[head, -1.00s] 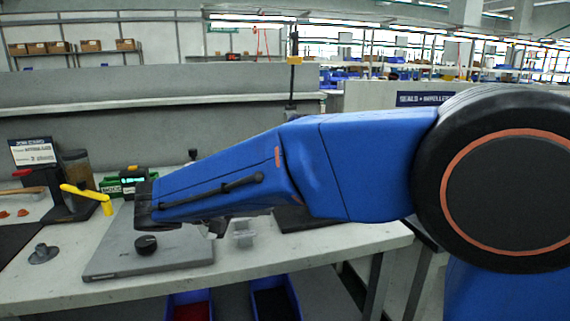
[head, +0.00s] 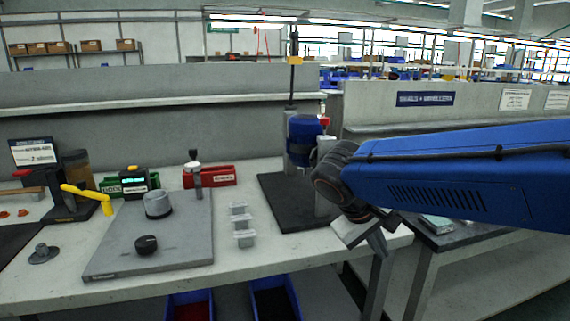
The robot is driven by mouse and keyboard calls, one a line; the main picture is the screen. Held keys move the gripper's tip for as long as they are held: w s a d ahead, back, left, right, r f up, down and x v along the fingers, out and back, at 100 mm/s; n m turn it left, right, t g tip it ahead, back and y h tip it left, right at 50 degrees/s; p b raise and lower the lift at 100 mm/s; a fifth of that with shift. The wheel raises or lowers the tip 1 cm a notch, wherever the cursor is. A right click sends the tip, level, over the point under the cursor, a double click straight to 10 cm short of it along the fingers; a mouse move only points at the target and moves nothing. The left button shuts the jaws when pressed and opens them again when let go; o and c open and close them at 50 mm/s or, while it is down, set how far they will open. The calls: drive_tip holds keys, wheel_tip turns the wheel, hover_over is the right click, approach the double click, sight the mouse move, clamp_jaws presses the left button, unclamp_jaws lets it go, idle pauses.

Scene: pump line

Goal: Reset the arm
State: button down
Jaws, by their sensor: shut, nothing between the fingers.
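My arm (head: 460,175) is blue and reaches in from the right edge of the head view. My gripper (head: 376,240) hangs at its dark wrist, over the right front corner of the workbench (head: 250,262). Its fingers point down and look empty and closed, though they are small in the picture. The gripper touches no object that I can see. The arm covers part of the low table behind it.
A grey plate (head: 180,240) holds a black knob (head: 146,244) and a grey cylinder (head: 158,205). Clear blocks (head: 243,225) stand beside it. A press with a blue body (head: 304,138) stands on a black base (head: 284,205), left of my wrist. Red (head: 222,176) and green bins stand behind.

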drive_tip(key=s+d+f+m+t+y, duration=0.1)
drive_tip(key=s+d+f+m+y, duration=0.1)
drive_tip(key=s, duration=0.6)
drive_tip(key=s+d+f+m+y, duration=0.2)
drive_tip(key=s+d+f+y, duration=0.1)
drive_tip(key=s+d+f, duration=0.2)
drive_tip(key=shift+s+d+f+t+y, duration=0.2)
drive_tip(key=shift+s+f+t+y, duration=0.15)
drive_tip(key=shift+s, duration=1.05)
drive_tip(key=shift+r, duration=0.2)
